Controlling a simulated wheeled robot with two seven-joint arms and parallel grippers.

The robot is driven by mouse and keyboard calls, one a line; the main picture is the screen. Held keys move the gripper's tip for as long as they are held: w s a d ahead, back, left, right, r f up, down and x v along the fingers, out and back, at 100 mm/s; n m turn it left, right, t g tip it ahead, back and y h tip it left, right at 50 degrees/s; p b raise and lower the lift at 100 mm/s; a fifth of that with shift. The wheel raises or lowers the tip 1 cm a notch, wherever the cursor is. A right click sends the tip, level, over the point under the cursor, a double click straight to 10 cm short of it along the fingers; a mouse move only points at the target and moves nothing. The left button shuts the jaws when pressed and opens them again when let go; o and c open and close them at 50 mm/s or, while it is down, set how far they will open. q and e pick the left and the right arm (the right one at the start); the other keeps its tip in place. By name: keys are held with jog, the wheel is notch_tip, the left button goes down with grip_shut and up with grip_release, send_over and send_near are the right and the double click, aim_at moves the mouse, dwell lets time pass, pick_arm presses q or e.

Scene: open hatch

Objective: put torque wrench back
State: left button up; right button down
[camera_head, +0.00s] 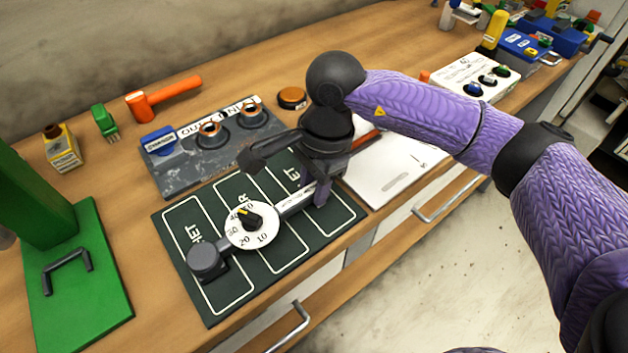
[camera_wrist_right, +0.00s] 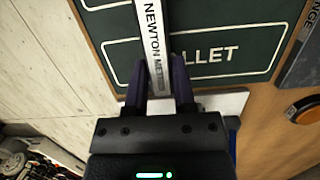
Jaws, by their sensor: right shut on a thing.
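The torque wrench (camera_head: 251,222) has a white dial with numbers, a dark round head at its left end and a silver bar. It stretches diagonally across a dark green tool board (camera_head: 181,219) with white outlined, lettered spaces. My right gripper (camera_head: 320,190) is shut on the bar near its right end. In the right wrist view, the bar (camera_wrist_right: 152,30) marked "NEWTON METER" runs between my right gripper's fingers (camera_wrist_right: 160,78). I cannot tell whether the wrench touches the board. The wrench covers part of the outlines and lettering. My left gripper is not in view.
A grey block with knobs (camera_head: 214,143), an orange hammer (camera_head: 163,98) and an orange-topped puck (camera_head: 292,97) lie behind the board. A green stand (camera_head: 85,285) is at left. White paper (camera_head: 395,170) lies right of the board. The bench's front edge is close.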

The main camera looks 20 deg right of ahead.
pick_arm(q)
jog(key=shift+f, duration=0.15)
pick_arm(e)
jog(key=shift+f, duration=0.1)
jog(key=c, duration=0.6)
grip_release()
jog(key=shift+o, duration=1.2)
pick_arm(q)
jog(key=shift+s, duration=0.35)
